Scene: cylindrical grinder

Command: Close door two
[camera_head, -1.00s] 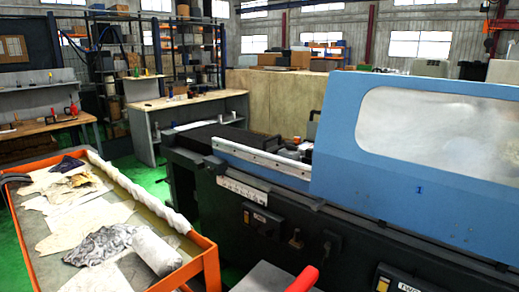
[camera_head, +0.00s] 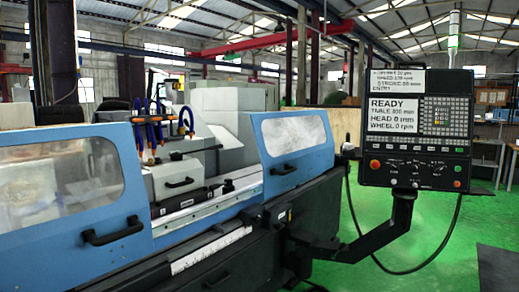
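The grinder has two blue sliding doors with windows. The left door (camera_head: 100,160) fills the left side, with a black handle (camera_head: 113,230) near its right edge. The right door (camera_head: 270,160) stands at the machine's right end, with a black handle (camera_head: 285,170) at its lower middle. A wide gap between the doors leaves the grinder's inside open to view. No door number is readable in this view. Neither of my grippers is in view.
Inside the gap are a grey workhead (camera_head: 176,179) and blue hoses (camera_head: 188,122). A control panel (camera_head: 416,130) reading READY hangs on a black arm (camera_head: 370,240) at the machine's right front.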

